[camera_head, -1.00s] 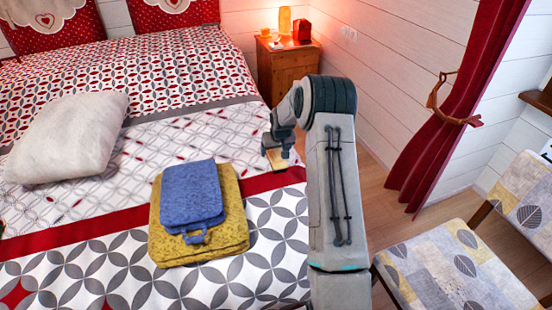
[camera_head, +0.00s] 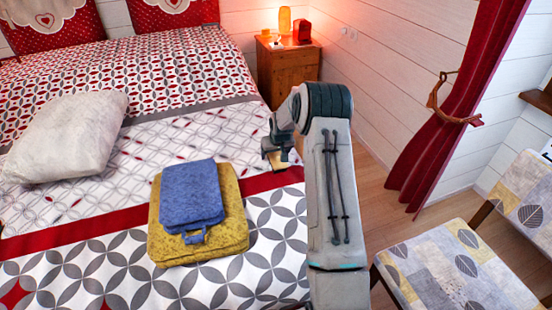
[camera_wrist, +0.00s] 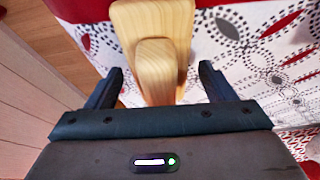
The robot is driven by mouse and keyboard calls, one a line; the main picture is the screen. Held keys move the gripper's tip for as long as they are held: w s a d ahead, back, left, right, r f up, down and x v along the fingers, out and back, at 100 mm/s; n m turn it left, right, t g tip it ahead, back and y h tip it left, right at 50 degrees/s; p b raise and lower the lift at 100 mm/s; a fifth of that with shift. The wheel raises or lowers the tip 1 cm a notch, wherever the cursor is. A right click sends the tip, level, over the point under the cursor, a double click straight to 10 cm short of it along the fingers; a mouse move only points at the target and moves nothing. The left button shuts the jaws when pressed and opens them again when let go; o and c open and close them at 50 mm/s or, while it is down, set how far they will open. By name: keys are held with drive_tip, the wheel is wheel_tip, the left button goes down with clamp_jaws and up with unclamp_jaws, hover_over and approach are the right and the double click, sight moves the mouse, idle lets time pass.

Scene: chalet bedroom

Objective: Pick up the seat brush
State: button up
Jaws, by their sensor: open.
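The seat brush, a light wooden piece with a raised rounded block on a wider board (camera_wrist: 155,20), lies at the top middle of the wrist view. It rests near the bed's edge. In the head view only a small tan part of it (camera_head: 288,162) shows below my gripper (camera_head: 274,154). In the wrist view my gripper (camera_wrist: 161,72) is open, with one finger on each side of the raised block. The fingers look apart from the wood. The brush's underside is hidden.
The patterned bed (camera_head: 120,262) carries a white cushion (camera_head: 68,135) and a blue folded cloth (camera_head: 192,192) on a yellow one (camera_head: 170,250). A wooden nightstand (camera_head: 286,72) stands behind. A patterned chair (camera_head: 455,270) stands right of my arm, with floor between.

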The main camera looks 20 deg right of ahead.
idle(0.3)
drive_tip(key=c, duration=1.1)
drive_tip(key=shift+r+p, duration=0.4)
drive_tip(key=shift+r, duration=0.05)
drive_tip(key=r, duration=0.2)
drive_tip(key=d+r, duration=0.1)
drive_tip(key=r, duration=0.1)
drive_tip(key=shift+s+d+r, duration=0.1)
drive_tip(key=shift+d+r, duration=0.05)
drive_tip(key=shift+r, duration=0.05)
drive_tip(key=s+d+r, duration=0.2)
drive_tip(key=d+r, duration=0.4)
drive_tip(key=d, duration=0.4)
drive_tip(key=shift+s, duration=0.2)
